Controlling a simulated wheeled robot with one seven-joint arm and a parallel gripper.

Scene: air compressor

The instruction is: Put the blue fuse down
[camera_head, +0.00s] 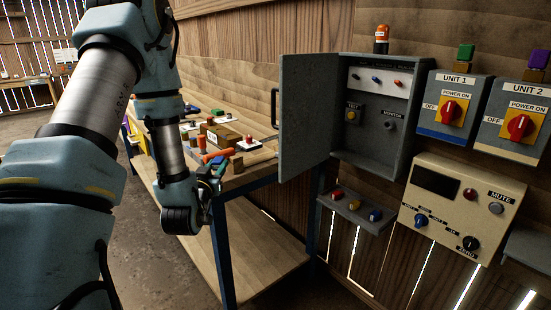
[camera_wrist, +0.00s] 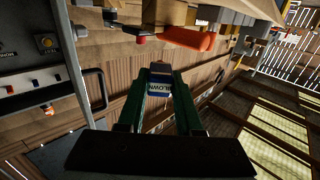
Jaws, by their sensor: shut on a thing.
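My gripper (camera_wrist: 160,100) is shut on the blue fuse (camera_wrist: 160,82), which shows in the wrist view between the green fingers. The fuse has a white label reading "BLOWN". In the head view my gripper (camera_head: 212,178) is at the near end of the wooden workbench (camera_head: 240,178), close to its edge.
The workbench holds several loose tools and a brown box (camera_head: 222,135). To the right, a grey cabinet (camera_head: 372,150) has its door (camera_head: 305,115) open. A small shelf (camera_head: 345,210) below carries coloured fuses. Unit 1 (camera_head: 455,105) and a beige control panel (camera_head: 460,210) are farther right.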

